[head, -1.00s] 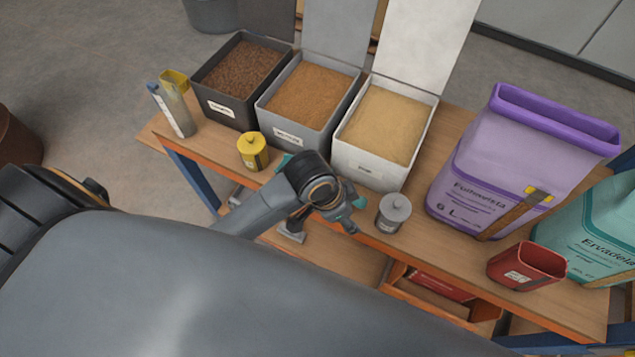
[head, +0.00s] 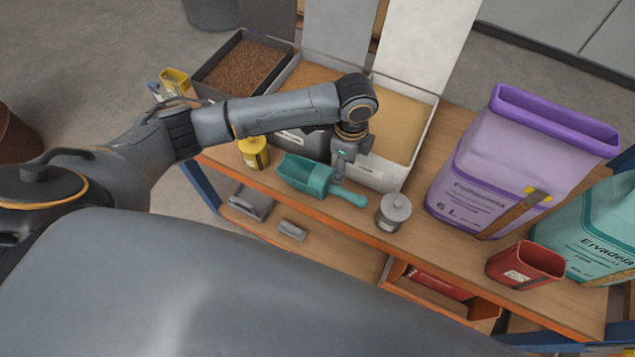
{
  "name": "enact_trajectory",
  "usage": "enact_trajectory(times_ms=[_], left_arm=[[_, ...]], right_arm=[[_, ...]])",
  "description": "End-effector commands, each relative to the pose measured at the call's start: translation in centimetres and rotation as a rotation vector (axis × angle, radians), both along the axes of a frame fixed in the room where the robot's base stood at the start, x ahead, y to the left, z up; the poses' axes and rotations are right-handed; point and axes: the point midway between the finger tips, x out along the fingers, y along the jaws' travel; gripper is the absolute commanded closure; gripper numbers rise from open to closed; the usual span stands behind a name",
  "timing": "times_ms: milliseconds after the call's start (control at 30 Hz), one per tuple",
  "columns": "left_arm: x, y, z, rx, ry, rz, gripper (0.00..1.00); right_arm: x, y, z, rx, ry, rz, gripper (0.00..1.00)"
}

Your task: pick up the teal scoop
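The teal scoop (head: 306,176) lies on the wooden bench top in front of the bins. Its open bowl is to the left and its handle (head: 349,198) points right, towards a grey lidded canister (head: 393,213). My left arm comes in from the left and reaches over the bins. My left gripper (head: 339,181) points down at the scoop, where the bowl meets the handle. The fingers are small and seen from the side, so I cannot tell whether they are open or closed on it. My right gripper is not in view.
A dark bin (head: 208,68), a grey bin and a white bin (head: 430,115) hold grainy material behind the scoop. A yellow canister (head: 254,153) stands to its left. A purple sack (head: 495,165), a red container (head: 525,266) and a teal sack (head: 597,230) stand to the right.

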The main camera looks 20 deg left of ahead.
Motion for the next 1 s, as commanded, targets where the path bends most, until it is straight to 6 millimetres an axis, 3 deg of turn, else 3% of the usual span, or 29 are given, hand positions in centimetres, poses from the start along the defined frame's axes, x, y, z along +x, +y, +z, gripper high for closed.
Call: enact_trajectory(times_ms=[233, 467, 800, 1000], left_arm=[[-0.1, 0.0, -4.8, 0.0, 0.002, 0.003, 0.51], [-0.2, 0.0, -6.4, 0.0, 0.0, 0.001, 0.51], [-0.7, 0.3, -10.9, -0.001, -0.001, 0.002, 0.51], [-0.7, 0.3, -11.3, -0.001, -0.003, 0.001, 0.51]], right_arm=[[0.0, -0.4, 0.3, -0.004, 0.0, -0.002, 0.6], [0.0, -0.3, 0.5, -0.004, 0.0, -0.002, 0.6], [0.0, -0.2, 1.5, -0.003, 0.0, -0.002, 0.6], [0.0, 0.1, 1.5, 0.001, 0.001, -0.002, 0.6]])
